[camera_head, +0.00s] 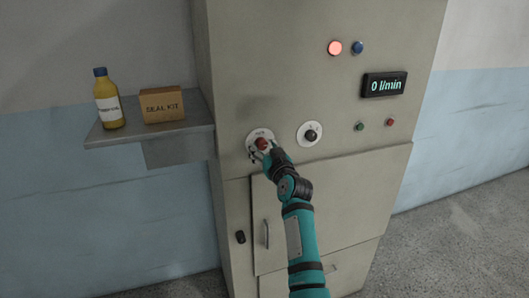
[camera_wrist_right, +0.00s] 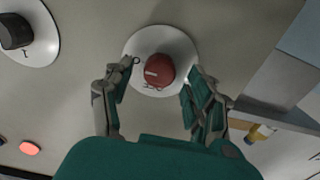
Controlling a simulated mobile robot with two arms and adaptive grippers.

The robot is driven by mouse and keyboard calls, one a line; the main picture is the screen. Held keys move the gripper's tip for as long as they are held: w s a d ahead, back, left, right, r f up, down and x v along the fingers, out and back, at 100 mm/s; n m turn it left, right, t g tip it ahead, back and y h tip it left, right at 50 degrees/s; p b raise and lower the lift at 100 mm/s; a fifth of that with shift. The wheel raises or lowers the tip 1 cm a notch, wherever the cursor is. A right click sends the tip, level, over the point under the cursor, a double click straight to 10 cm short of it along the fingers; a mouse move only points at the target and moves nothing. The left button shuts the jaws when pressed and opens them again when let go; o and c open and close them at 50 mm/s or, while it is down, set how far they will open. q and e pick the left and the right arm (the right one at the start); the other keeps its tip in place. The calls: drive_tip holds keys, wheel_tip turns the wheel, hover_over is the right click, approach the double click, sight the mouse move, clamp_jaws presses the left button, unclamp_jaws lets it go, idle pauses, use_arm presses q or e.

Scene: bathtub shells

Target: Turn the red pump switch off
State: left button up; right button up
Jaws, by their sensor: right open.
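The red pump switch (camera_head: 262,142) is a round red knob on a white disc on the front of the grey cabinet. It also shows in the right wrist view (camera_wrist_right: 159,69), with a pale mark on its face. My right gripper (camera_head: 267,151) is at the switch, and in its wrist view (camera_wrist_right: 157,88) the two fingers stand apart, one on each side of the knob. Gaps show between the fingers and the knob, so I see no grip. The fingers hide part of the disc in the head view. My left gripper is not in view.
A black knob (camera_head: 310,134) on a white disc sits right of the switch. Above are a lit red lamp (camera_head: 334,48), a blue one (camera_head: 358,48) and a display (camera_head: 384,85) reading 0 l/min. A shelf (camera_head: 190,125) at left holds a yellow bottle (camera_head: 108,103) and a box (camera_head: 162,105).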

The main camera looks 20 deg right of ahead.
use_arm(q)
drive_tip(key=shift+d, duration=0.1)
use_arm(e)
drive_tip(key=c, duration=1.1)
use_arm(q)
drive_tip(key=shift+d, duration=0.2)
use_arm(e)
drive_tip(key=shift+c, duration=0.2)
